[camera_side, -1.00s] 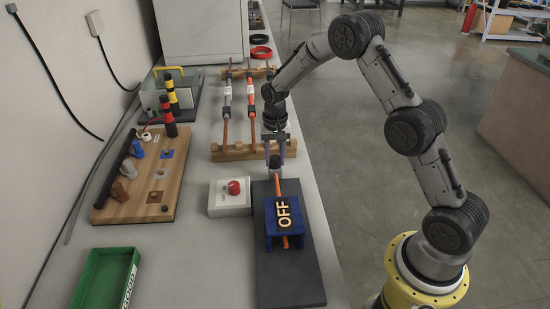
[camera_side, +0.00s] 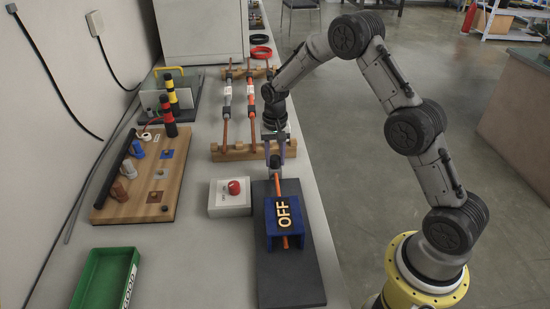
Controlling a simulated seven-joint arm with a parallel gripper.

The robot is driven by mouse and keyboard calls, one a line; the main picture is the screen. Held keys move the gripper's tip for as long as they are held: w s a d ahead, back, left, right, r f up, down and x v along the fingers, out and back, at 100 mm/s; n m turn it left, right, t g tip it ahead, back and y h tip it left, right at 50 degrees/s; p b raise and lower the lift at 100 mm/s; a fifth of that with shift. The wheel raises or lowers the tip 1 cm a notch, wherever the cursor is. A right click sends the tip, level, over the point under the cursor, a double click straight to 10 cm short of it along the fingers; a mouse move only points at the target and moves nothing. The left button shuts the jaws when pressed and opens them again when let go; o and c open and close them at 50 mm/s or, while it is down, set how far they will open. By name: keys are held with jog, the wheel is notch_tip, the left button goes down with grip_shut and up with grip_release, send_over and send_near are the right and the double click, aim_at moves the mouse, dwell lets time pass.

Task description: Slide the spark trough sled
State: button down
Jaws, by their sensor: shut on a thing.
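A dark flat base (camera_side: 291,285) lies on the bench and carries a blue trough-like housing (camera_side: 272,228) with a dark "OFF" sign (camera_side: 284,213). An orange cable sample (camera_side: 279,188) runs lengthwise through the housing and shows at both ends. My gripper (camera_side: 275,161) points down at the far end of the base. It is shut on a small grey piece (camera_side: 275,173) at the cable's far end. The fingertips partly hide this piece, and I cannot tell which part is the sled.
A white box with a red button (camera_side: 234,188) stands left of the base. A wooden rack (camera_side: 236,152) with several cables is behind. A wooden tool board (camera_side: 121,208) and a green tray (camera_side: 84,284) are on the left. The bench edge is close on the right.

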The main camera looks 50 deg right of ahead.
jog(key=s+a, duration=0.9)
jog(key=shift+a, duration=0.1)
jog(key=c, duration=0.5)
grip_release()
notch_tip(320, 180, up, 14)
dwell(0.3)
